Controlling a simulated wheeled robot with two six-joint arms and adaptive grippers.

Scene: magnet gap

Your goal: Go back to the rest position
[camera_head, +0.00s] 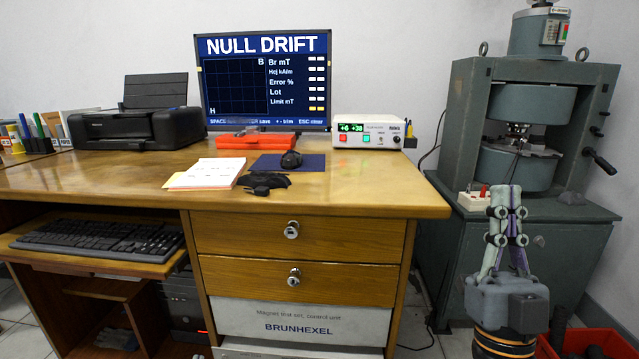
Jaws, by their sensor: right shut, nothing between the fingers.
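My right gripper (507,192) shows at the lower right, pointing up, with its fingers together and nothing between them. It stands in front of the green magnet press (465,110) and hides part of the press's base. I cannot tell whether it touches the press. My left gripper is not in view.
A wooden desk (380,195) fills the left and middle. A keyboard (100,238) lies on a lower shelf. A red bin (600,340) stands at the lower right.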

